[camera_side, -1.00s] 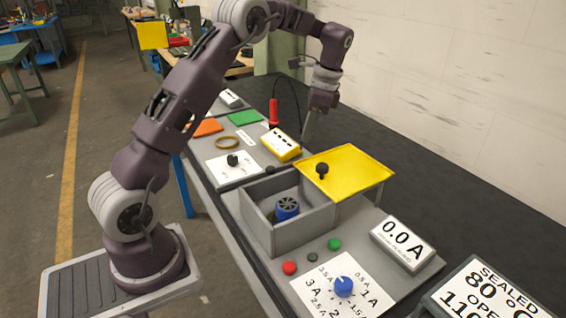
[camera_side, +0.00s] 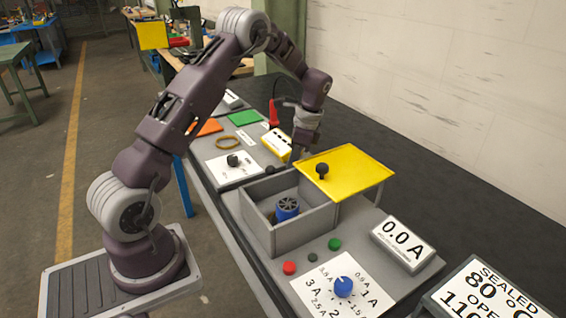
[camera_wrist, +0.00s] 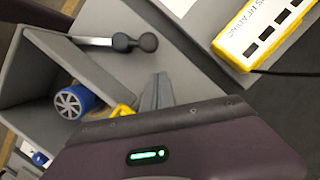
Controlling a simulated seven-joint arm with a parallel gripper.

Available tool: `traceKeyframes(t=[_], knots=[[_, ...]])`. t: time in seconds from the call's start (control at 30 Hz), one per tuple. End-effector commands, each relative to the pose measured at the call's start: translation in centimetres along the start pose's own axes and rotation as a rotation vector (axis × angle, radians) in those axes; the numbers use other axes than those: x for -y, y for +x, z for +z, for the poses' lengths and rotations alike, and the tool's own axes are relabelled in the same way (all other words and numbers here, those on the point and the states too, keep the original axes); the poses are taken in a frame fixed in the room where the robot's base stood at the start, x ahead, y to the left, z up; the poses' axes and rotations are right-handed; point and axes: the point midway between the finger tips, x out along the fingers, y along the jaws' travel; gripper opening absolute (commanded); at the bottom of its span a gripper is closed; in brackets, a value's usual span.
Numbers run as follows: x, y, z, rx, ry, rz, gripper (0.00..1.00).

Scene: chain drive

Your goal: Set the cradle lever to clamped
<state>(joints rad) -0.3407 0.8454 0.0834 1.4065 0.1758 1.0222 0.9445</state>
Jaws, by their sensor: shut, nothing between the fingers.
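The cradle lever (camera_wrist: 95,42) is a light metal bar ending in a dark, rounded knob. In the wrist view it reaches across a box wall, with its knob outside. In the side view a dark knob (camera_side: 269,170) shows just behind the box, but its bar is hidden. My gripper (camera_wrist: 158,88) is shut and empty. In the wrist view its fingertips are below the lever knob, apart from it. In the side view my gripper (camera_side: 292,163) is low between the yellow meter and the yellow plate. A blue motor-like cylinder (camera_wrist: 80,100) lies inside the box.
The open grey box (camera_side: 288,237) has raised walls. The raised yellow plate (camera_side: 355,170) with a black knob stands close to my gripper. Grey panel beside the lever knob is free.

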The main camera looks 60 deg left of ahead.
Motion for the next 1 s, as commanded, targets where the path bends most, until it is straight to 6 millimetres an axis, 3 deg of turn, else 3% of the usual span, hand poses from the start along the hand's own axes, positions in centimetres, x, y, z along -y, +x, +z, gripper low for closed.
traceKeyframes(t=[0.23,1.0], knots=[[0.0,0.5,2.4,-0.001,-0.001,0.0,0.0],[0.3,0.7,2.9,0.001,-0.069,0.018,0.0]])
